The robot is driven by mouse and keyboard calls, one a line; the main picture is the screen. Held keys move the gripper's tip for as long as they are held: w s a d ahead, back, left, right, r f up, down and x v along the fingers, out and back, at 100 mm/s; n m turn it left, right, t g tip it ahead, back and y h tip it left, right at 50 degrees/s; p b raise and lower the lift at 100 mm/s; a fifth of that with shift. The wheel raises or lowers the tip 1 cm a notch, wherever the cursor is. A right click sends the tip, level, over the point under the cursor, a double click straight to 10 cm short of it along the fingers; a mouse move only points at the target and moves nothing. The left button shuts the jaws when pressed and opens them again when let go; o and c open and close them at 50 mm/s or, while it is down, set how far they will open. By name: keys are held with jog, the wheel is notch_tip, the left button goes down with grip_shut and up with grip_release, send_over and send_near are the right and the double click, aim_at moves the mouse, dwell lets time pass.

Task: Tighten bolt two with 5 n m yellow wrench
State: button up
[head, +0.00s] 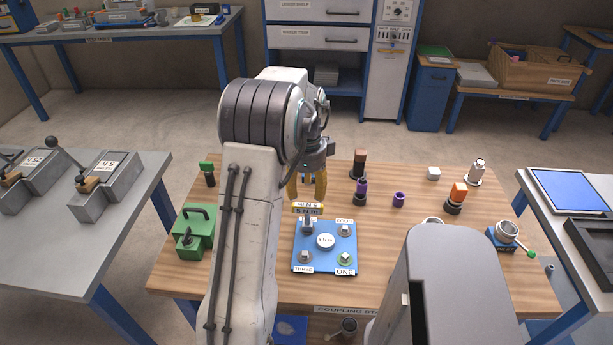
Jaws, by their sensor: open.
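The blue coupling plate (325,258) lies on the wooden table, with a white round piece marked 5 N m (325,241) in its middle. Bolts stand at its corners; THREE and ONE are labelled at the front. The yellow wrench (307,208), with a 5 N m label, stands at the plate's back left corner, over a dark socket (307,228). Bolt two appears to be under it and is hidden. My gripper (306,196) points down with yellow fingers apart, just above the wrench. Whether the fingers touch it I cannot tell.
Purple and black sockets (361,190), a purple ring (399,199), an orange-topped piece (457,196) and a white block (433,173) stand behind and right of the plate. Grey benches flank the table.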

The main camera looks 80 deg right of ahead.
notch_tip(320, 180, up, 4)
send_over(307, 214)
jog(key=shift+w+d+r, duration=0.1)
jog(key=shift+o, duration=1)
jog(key=shift+f, duration=0.3)
notch_tip(307, 214, down, 6)
jog(key=shift+f+b, duration=0.2)
jog(key=shift+b, duration=0.2)
jog(key=shift+f, duration=3.55)
grip_shut()
